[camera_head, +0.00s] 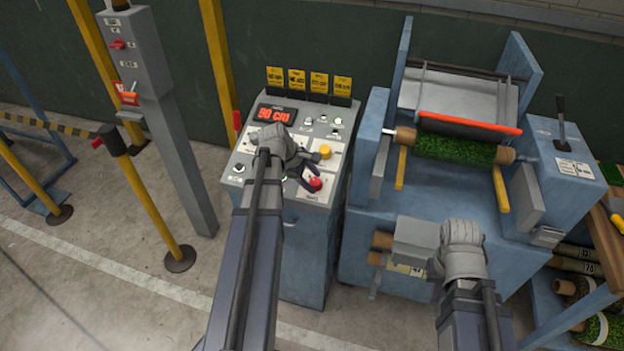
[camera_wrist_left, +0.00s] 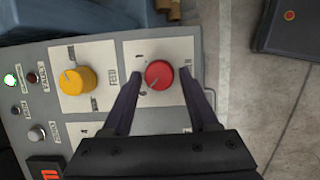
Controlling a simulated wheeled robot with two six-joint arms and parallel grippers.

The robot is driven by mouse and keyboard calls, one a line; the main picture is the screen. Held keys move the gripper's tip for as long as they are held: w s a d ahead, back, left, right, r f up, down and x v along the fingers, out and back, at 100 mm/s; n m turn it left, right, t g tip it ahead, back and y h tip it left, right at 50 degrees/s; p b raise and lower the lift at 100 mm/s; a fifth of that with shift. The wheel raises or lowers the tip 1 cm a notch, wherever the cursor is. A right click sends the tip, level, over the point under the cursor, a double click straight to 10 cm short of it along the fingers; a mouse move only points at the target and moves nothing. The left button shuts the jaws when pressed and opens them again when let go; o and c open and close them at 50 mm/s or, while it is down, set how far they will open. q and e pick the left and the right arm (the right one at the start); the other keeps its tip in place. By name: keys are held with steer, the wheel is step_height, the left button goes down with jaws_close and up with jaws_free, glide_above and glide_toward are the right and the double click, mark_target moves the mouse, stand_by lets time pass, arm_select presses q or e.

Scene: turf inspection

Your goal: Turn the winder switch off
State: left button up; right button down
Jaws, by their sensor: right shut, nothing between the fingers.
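The control box (camera_head: 330,150) has a sloped white-labelled panel with a red knob (camera_head: 315,184) and a yellow knob (camera_head: 325,152). In the left wrist view, the red knob (camera_wrist_left: 159,75) sits on its own white plate, its label partly hidden. The yellow knob (camera_wrist_left: 76,80) beside it is labelled FEED. I cannot read for certain which knob is the winder switch. My left gripper (camera_head: 302,182) is open over the panel, its fingers (camera_wrist_left: 166,85) on either side of the red knob; contact is not clear. My right gripper (camera_head: 437,289) is shut and empty before the blue machine.
The blue machine (camera_head: 460,195) with a green turf roll (camera_head: 455,148) stands right of the box. A grey post box (camera_head: 135,50) and yellow barrier post (camera_head: 150,205) stand at left. Turf rolls lie on a rack (camera_head: 600,320) at lower right.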

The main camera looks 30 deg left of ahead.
arm_select(q)
steer(key=shift+o, duration=1.1)
steer(key=shift+r, duration=0.1)
steer(key=p+v, duration=0.7)
steer(key=shift+s+r, duration=0.2)
steer(key=shift+r, duration=0.1)
steer(key=shift+a, duration=0.1)
